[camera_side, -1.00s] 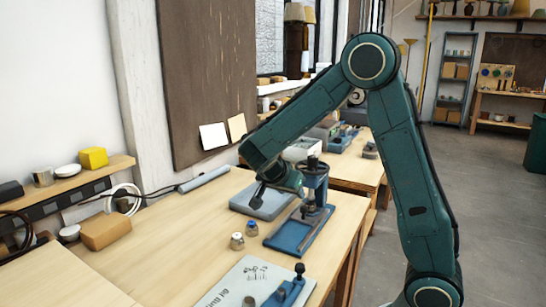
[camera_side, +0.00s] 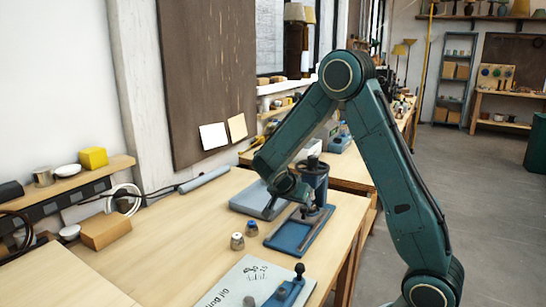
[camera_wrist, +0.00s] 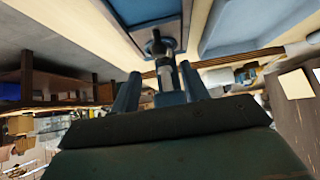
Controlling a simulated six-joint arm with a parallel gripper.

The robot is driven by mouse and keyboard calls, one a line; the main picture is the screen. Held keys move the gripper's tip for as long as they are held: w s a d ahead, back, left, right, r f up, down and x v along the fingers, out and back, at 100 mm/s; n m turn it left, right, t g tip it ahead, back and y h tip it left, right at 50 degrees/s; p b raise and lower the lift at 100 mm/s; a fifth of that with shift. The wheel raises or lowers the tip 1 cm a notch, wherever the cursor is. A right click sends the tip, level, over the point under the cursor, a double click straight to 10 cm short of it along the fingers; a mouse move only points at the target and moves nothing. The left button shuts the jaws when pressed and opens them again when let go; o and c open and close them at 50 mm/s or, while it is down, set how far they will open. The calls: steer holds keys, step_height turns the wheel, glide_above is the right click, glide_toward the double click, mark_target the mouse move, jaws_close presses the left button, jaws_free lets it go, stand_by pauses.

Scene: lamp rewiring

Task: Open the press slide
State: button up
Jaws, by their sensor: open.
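The press has a blue base plate (camera_side: 294,238) on the wooden bench and a dark upright column (camera_side: 318,184) with a round top. My gripper (camera_side: 303,204) is at the left of the column, low over the rear part of the base, and partly covers the press. In the wrist view my gripper's two fingers (camera_wrist: 160,84) are apart. A dark round knob on a post (camera_wrist: 158,46) shows beyond and between the fingertips. I cannot tell whether the fingers touch it. The press slide itself is not clear in either view.
A grey flat box (camera_side: 254,200) lies just left of the press. A printed sheet (camera_side: 235,283) and a blue fixture with a black knob (camera_side: 291,288) are in front. The bench's left middle is clear.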

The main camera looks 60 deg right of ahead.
mark_target(304, 207)
steer(key=shift+x, duration=2.95)
jaws_close()
